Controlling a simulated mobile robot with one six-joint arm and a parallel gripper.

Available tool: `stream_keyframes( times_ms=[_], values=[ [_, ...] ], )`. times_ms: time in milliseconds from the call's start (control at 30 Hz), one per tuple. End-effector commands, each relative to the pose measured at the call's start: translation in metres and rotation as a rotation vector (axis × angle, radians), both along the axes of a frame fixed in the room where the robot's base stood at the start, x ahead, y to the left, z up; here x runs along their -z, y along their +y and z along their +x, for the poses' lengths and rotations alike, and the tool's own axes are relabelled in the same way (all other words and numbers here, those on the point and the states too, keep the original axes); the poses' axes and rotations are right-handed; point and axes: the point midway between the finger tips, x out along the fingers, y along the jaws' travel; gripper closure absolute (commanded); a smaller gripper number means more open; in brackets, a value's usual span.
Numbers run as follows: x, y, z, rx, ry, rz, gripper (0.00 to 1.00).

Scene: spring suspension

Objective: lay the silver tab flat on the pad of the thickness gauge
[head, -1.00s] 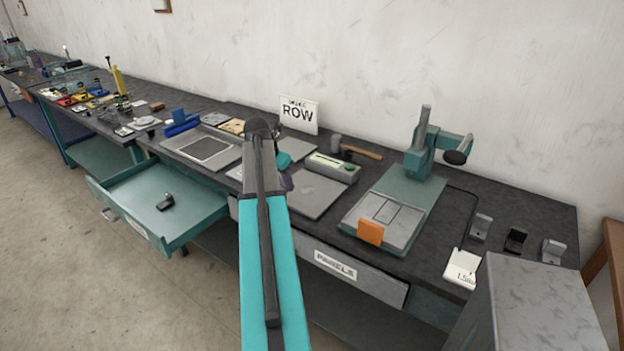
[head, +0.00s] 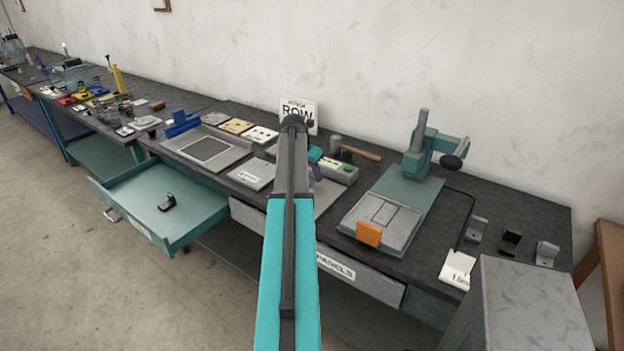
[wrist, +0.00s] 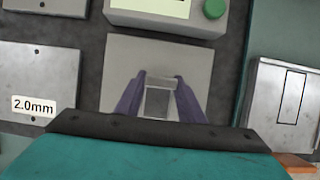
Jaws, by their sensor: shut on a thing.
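The silver tab (wrist: 158,102) sits between the two purple fingers of my gripper (wrist: 159,80) in the wrist view. My gripper is shut on it. The thickness gauge appears as a pale box with a display and green button (wrist: 214,8), with a plain grey plate, its pad (wrist: 192,56), in front. The gauge box also shows in the head view (head: 338,172). The tab is over the pad in the wrist view; I cannot tell if it touches. In the head view my arm hides the tab and most of the gripper.
A teal stand with a metal plate (head: 388,215) and orange block (head: 368,234) is right of the gauge. A plate labelled 2.0mm (wrist: 40,70) lies to the left. A hammer (head: 358,152) lies behind. An open teal drawer (head: 195,205) juts out at left.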

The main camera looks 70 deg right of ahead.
Motion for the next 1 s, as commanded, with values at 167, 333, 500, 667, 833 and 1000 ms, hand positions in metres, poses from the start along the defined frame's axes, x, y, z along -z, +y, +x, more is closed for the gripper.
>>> stream_keyframes(
  times_ms=[167, 333, 500, 667, 833, 1000],
  values=[
    [0.0, 0.0, 0.0, 0.0, 0.0, 0.0, 0.91],
    [0.006, 0.001, 0.0, 0.0, 0.001, 0.001, 0.91],
    [0.021, 0.001, 0.0, 0.0, 0.002, 0.002, 0.91],
    [0.033, 0.001, 0.0, -0.001, 0.001, 0.0, 0.91],
    [0.035, 0.0, 0.001, -0.001, 0.001, -0.001, 0.91],
    [0.035, 0.0, 0.001, -0.001, 0.001, -0.001, 0.91]
  ],
)
